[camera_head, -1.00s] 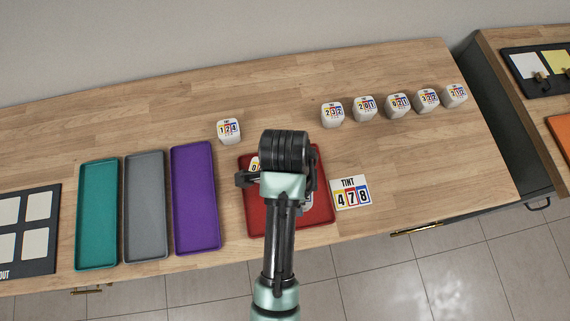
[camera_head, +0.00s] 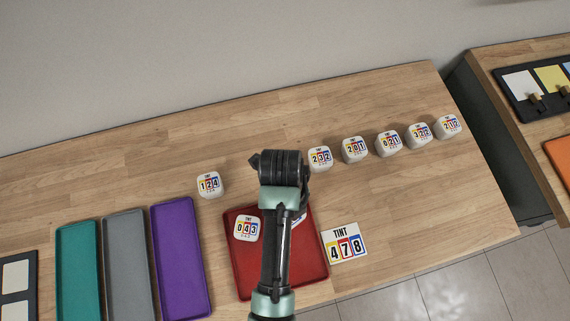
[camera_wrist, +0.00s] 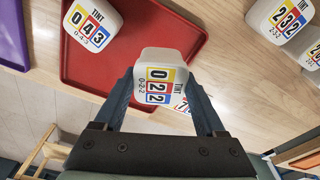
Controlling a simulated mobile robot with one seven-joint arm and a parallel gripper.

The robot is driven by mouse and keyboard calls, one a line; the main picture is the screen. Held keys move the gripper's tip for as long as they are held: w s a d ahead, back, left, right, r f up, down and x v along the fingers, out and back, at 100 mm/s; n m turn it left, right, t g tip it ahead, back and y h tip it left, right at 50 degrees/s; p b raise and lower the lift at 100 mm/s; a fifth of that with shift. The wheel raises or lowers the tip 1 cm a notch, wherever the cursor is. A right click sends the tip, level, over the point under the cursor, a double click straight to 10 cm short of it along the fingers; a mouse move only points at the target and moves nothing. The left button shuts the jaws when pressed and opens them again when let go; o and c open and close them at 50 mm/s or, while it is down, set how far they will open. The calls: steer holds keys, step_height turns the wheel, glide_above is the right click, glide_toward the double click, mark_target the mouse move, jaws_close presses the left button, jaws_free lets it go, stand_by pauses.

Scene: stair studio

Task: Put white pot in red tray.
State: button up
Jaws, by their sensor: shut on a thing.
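My gripper (camera_wrist: 165,100) is shut on a white pot (camera_wrist: 160,72) with a 0-2-2 label, seen in the wrist view over or close to the red tray (camera_wrist: 125,60). I cannot tell whether the pot touches the tray. In the head view my arm covers the middle of the red tray (camera_head: 245,275). A white patch (camera_head: 299,217) shows beside the arm over the tray; I cannot tell what it is. Another white pot, labelled 0-4-3 (camera_head: 247,229), is in the tray's back left part; it also shows in the wrist view (camera_wrist: 92,22).
A 1-2-4 pot (camera_head: 210,184) stands behind the tray. Several white pots (camera_head: 355,149) stand in a row at the back right. A 4-7-8 card (camera_head: 343,244) lies right of the tray. Purple (camera_head: 181,260), grey (camera_head: 128,270) and teal (camera_head: 78,275) trays lie left.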

steer(key=shift+f, duration=2.85)
steer(key=shift+f, duration=0.15)
